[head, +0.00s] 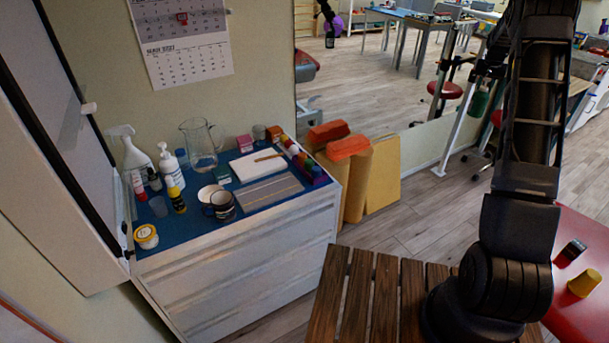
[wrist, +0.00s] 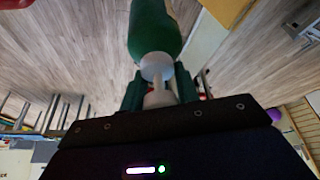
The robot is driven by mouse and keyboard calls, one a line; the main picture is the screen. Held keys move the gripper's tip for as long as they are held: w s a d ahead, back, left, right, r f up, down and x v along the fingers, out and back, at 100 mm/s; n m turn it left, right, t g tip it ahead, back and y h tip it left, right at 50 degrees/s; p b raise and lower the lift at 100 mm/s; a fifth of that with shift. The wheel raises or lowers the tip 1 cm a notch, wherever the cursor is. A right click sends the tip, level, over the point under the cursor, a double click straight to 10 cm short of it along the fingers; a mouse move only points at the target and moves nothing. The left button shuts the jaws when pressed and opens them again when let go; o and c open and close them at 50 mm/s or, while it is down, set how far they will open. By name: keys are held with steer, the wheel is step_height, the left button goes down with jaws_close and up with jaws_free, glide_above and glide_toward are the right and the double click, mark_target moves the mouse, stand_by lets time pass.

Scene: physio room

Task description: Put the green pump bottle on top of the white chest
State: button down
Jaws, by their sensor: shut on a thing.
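The green pump bottle (wrist: 155,30) is in the wrist view, its white collar and pump end toward me. My gripper (wrist: 158,92) is shut on it at the pump end, with dark green fingers on both sides, and floor shows behind it. In the head view the green bottle (head: 480,100) hangs below my dark gripper (head: 487,72), left of my upright arm and well right of the chest. The white chest (head: 250,262) stands at left, with drawers and a blue top.
The top carries a spray bottle (head: 135,157), white pump bottle (head: 170,167), pitcher (head: 200,148), mugs (head: 222,206), white book (head: 252,170), grey mat (head: 265,192) and tub (head: 146,237).

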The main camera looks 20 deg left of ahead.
steer(key=w+a+r+n+y, duration=0.1)
steer(key=a+n, duration=0.1)
steer(key=a, duration=1.4)
steer(key=w+a+r+n+y, duration=0.1)
steer(key=w+a+n, duration=0.1)
steer(key=a, duration=1.4)
steer(key=s+a+r+n+y, duration=0.15)
steer(key=s+a, duration=0.25)
steer(key=a, duration=1.1)
steer(key=s+a+r+n, duration=0.1)
steer(key=s+a+n, duration=0.25)
steer(key=a, duration=1.15)
steer(key=s+a+r+n+g+y, duration=0.1)
steer(key=s+a+n, duration=0.1)
steer(key=s+a, duration=1)
steer(key=s+a+r+n, duration=0.1)
steer(key=s+a+n, duration=0.1)
steer(key=s+a, duration=0.95)
steer(key=s+a+r+n+g+y, duration=0.15)
steer(key=s+a+n, duration=0.25)
steer(key=s+a, duration=1.8)
step_height(320, 180, down, 27)
steer(key=shift+s, duration=0.1)
